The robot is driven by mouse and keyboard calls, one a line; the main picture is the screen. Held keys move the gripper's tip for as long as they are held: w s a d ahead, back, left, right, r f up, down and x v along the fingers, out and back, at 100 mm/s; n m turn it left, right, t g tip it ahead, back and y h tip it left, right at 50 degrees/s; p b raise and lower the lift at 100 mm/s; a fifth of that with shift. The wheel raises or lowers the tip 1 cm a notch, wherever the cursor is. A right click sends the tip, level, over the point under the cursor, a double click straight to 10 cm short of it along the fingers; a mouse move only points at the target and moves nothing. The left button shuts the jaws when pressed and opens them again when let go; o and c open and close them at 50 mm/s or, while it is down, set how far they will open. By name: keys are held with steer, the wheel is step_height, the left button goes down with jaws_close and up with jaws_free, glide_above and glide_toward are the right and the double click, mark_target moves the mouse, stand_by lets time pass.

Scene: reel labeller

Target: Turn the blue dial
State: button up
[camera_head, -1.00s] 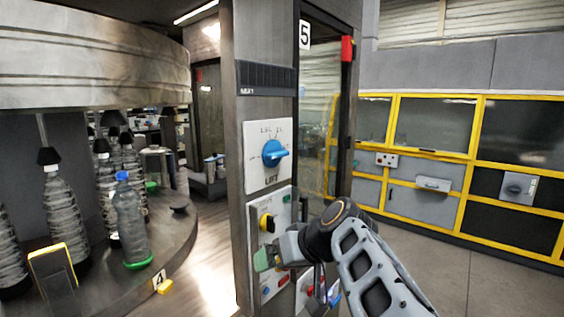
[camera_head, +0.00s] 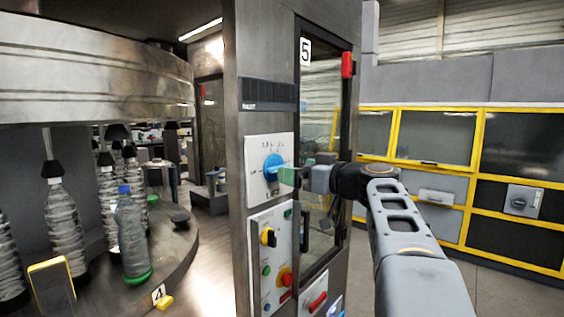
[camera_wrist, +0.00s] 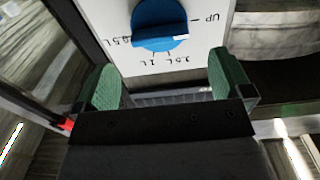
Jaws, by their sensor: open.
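The blue dial (camera_head: 273,167) is on a white plate (camera_head: 255,152) on the front of the grey column. In the wrist view the blue dial (camera_wrist: 160,24) is at the top centre, with printed marks such as "UP", "1L" and "1.5 L" around it. My gripper (camera_head: 284,175) is just in front of the dial, to its lower right in the head view. In the wrist view its two green fingertips (camera_wrist: 164,88) are spread apart, with nothing between them. The dial lies beyond the fingertips, between their directions. I cannot tell the exact remaining distance.
A lower panel (camera_head: 256,225) carries a yellow-and-black knob (camera_head: 268,237) and a red-and-yellow button (camera_head: 285,277). A red handle (camera_head: 317,301) sits lower right. A glass door (camera_head: 310,230) stands right of the column. Bottles, including a blue-capped one (camera_head: 130,235), stand on the carousel at left.

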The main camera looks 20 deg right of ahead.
steer(key=shift+p+x, duration=0.9)
steer(key=shift+x, duration=1.9)
steer(key=c, duration=0.9)
